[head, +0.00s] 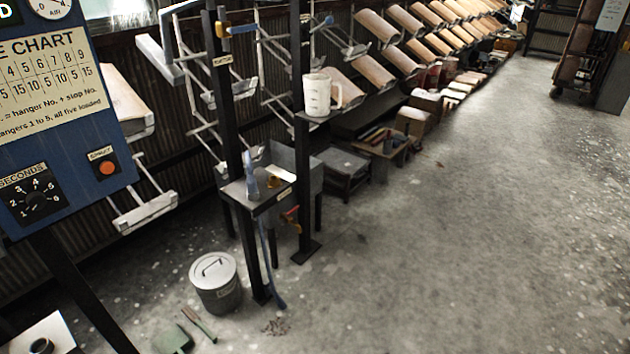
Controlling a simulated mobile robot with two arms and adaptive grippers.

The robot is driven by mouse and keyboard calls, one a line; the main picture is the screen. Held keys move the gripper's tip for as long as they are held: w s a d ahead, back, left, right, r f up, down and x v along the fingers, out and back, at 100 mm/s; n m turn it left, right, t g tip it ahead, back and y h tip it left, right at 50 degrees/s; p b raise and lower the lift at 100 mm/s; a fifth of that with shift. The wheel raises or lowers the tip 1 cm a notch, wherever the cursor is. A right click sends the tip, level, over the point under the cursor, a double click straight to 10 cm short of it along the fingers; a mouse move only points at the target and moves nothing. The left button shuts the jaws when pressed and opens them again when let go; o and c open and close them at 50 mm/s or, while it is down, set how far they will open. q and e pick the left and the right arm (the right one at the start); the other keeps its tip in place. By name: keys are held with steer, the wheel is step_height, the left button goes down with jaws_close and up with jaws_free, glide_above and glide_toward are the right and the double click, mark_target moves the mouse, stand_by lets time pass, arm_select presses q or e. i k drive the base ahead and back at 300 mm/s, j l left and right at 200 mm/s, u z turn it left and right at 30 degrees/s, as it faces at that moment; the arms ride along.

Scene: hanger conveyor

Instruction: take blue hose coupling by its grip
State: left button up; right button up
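A blue hose (266,250) hangs down at the front of a small metal stand and ends near the floor, left of a black post. A pale blue upright piece (250,178) stands on the stand's top (262,203); it is too small to tell whether it is the coupling or where its grip is. Another blue piece with a yellow end (241,29) is fixed high on the left black post. A valve with red and yellow parts (291,217) sits on the stand's right side. Neither of my grippers is in view.
A lidded metal bin (216,283), a brush (200,325) and a dustpan (173,340) are on the floor at the front. A blue control panel (65,110) fills the left.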

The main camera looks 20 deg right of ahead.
mark_target(252, 188)
steer(key=z, duration=0.1)
steer(key=i+l+u, duration=0.2)
steer(key=i+l, duration=0.2)
steer(key=i+l+u, duration=0.15)
steer(key=i+l, duration=0.2)
steer(key=l, duration=0.25)
